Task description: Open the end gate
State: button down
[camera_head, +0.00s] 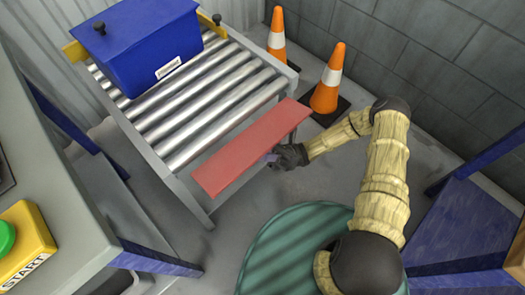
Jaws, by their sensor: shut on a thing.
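The end gate (252,147) is a long red panel across the near right end of the roller table (151,150). Its broad face shows from above; its exact tilt is hard to tell. My gripper (272,158) is at the gate's outer long edge, right of the middle. It is shut on a small purple-grey piece at that edge, which looks like the gate's handle. The dark gripper body hides most of the fingers and that piece.
A blue box (150,50) stands on the far rollers. Two orange cones (328,80) (277,38) stand by the grey wall, right of the table. A bench with a yellow START button box (25,245) is at left. A blue stand (460,225) is at right.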

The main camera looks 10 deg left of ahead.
jog(key=shift+w+a+f, duration=0.1)
jog(key=shift+a+f, duration=0.05)
jog(key=shift+f, duration=0.4)
jog(key=shift+w, duration=0.1)
jog(key=c, duration=1.5)
grip_release()
jog(key=b+v, duration=0.1)
jog(key=v, duration=1.6)
jog(key=shift+b, duration=0.4)
jog(key=shift+w+f, duration=0.1)
jog(key=shift+f, duration=0.05)
